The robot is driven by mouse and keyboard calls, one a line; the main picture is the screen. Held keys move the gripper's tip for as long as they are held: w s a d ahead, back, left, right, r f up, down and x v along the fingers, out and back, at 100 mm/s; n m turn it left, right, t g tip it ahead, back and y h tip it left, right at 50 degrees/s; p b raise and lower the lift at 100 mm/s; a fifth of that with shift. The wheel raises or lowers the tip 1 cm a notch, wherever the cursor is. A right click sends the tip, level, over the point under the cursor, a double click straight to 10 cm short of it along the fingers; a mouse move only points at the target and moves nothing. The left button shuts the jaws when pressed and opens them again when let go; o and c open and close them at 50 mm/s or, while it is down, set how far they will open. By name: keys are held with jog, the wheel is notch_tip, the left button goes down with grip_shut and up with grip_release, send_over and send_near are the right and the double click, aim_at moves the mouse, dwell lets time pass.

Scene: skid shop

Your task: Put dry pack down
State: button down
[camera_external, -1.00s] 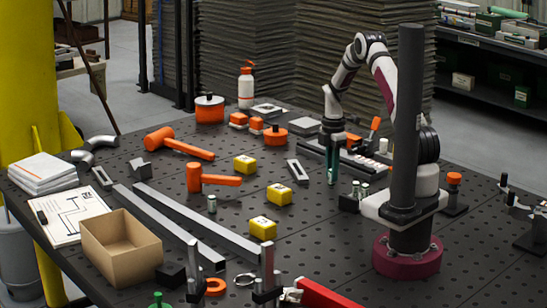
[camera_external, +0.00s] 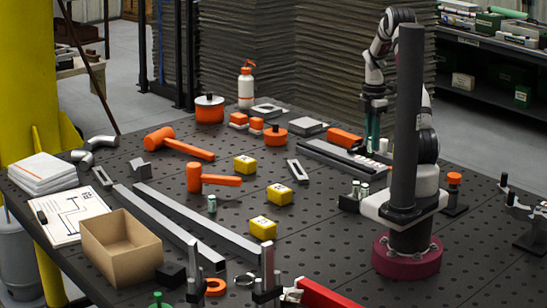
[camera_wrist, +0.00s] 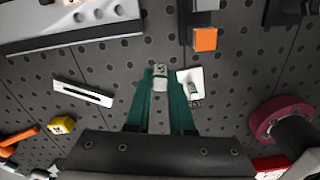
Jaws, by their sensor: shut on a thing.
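My gripper (camera_external: 373,126) has green fingers and hangs over the back right of the black perforated table, left of the dark post. In the wrist view my gripper (camera_wrist: 161,80) is shut on a small pale pack (camera_wrist: 160,85), with dark markings on its top end; I take it to be the dry pack. Most of its sides are hidden between the fingers. It appears above the table, but its exact height is hard to tell.
A white plate (camera_wrist: 183,78) with a small marked piece (camera_wrist: 194,92) lies just right of the fingers. An orange block (camera_wrist: 205,39) is beyond. Yellow boxes (camera_external: 279,194), an orange mallet (camera_external: 212,180) and an open cardboard box (camera_external: 121,248) stand further left.

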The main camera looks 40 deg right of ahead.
aim_at(356, 186)
jog(key=s+a+f+n, duration=0.1)
jog(key=s+a+n, duration=0.2)
jog(key=a, duration=0.3)
jog(key=s+a+n, duration=0.2)
jog(key=a+n, duration=0.2)
jog(key=a, duration=0.2)
jog(key=f, duration=0.7)
jog(key=shift+s+f, duration=0.15)
jog(key=shift+s, duration=0.1)
jog(key=shift+f, duration=0.4)
jog(key=c, duration=0.8)
grip_release()
jog(key=shift+f, duration=0.1)
